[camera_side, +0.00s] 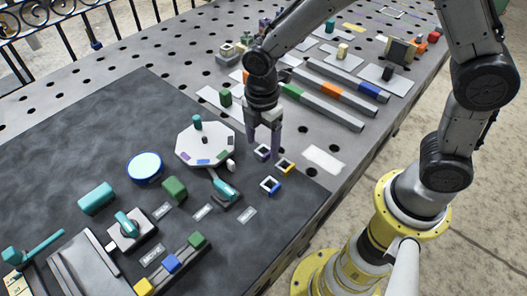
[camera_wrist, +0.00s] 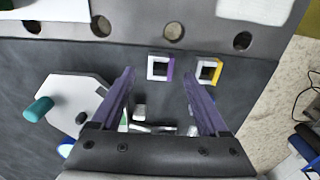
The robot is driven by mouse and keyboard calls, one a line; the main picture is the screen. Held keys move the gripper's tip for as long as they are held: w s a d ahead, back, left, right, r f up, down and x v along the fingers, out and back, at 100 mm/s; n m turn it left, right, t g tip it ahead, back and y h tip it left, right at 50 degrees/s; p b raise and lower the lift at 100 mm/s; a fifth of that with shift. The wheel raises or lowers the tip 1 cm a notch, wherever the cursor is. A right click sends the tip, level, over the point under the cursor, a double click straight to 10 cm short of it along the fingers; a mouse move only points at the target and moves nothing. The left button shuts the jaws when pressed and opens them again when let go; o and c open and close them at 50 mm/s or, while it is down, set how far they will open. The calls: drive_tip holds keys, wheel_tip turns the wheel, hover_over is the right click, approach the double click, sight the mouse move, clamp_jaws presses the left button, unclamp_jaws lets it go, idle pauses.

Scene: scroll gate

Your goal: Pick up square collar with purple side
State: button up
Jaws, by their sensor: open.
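The square collar with the purple side (camera_wrist: 171,68) lies on the dark mat in the wrist view, a white square frame with a purple right side. It also shows in the side view (camera_side: 263,152), just below my gripper. My gripper (camera_wrist: 157,82) is open and empty, with purple fingers. In the wrist view the collar lies beyond and between the fingertips, and looks apart from them. In the side view my gripper (camera_side: 264,143) is close above the collar; whether it touches cannot be told. A square collar with a yellow side (camera_wrist: 209,70) lies just to its right.
A collar with a blue side (camera_side: 270,185) lies nearby in the side view. A white octagonal plate (camera_side: 206,146) with a teal peg stands left of my gripper. A teal-handled lever (camera_side: 225,190) is near the collars. A blank white label (camera_side: 323,160) lies to the right.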

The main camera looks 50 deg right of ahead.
drive_tip(key=shift+f, duration=1.05)
clamp_jaws()
